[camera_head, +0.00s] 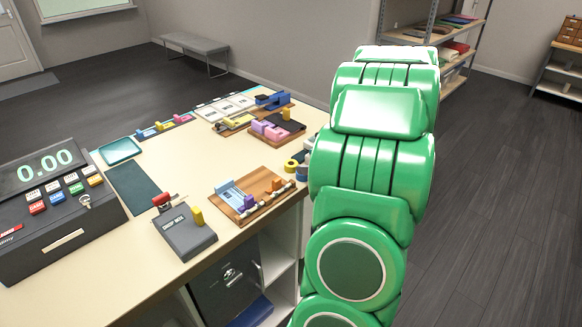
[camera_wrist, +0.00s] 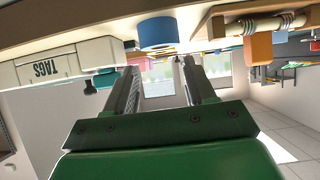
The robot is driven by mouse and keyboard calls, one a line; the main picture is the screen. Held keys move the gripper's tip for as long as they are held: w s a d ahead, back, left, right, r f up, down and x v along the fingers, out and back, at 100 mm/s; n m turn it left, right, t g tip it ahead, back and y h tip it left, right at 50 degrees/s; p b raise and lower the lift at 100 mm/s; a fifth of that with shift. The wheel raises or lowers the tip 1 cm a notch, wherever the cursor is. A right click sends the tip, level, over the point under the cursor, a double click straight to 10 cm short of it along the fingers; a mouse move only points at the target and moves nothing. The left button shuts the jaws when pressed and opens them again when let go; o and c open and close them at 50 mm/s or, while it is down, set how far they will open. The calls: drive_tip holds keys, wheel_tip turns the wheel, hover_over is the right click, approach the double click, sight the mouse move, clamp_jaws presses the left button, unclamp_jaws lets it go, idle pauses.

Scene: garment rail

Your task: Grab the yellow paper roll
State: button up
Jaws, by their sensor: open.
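A small yellow roll (camera_head: 290,165) with a dark centre sits near the right edge of the counter in the head view, close beside my green arm. A blue roll (camera_head: 302,173) is right next to it. My gripper (camera_wrist: 163,75) is open and empty in the wrist view, its two fingers spread apart. The wrist view looks upside down, with a blue roll (camera_wrist: 157,32) just beyond the fingertips. I cannot clearly make out the yellow roll there.
The counter (camera_head: 150,250) holds a cash register (camera_head: 50,205), a grey device (camera_head: 186,232) and a wooden board (camera_head: 262,190) near the rolls. Open floor lies right of my arm.

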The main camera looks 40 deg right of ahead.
sight(292, 164)
drive_tip(key=shift+f, duration=0.2)
drive_tip(key=shift+x, duration=1)
drive_tip(key=shift+w+r+x, duration=0.15)
drive_tip(key=shift+r+x, duration=0.1)
drive_tip(key=shift+x, duration=0.85)
drive_tip(key=shift+w+r+x, duration=0.1)
drive_tip(key=shift+r+x, duration=0.1)
drive_tip(key=shift+x, duration=0.9)
drive_tip(key=shift+w+f, duration=0.3)
drive_tip(key=shift+w, duration=0.15)
drive_tip(key=c, duration=0.7)
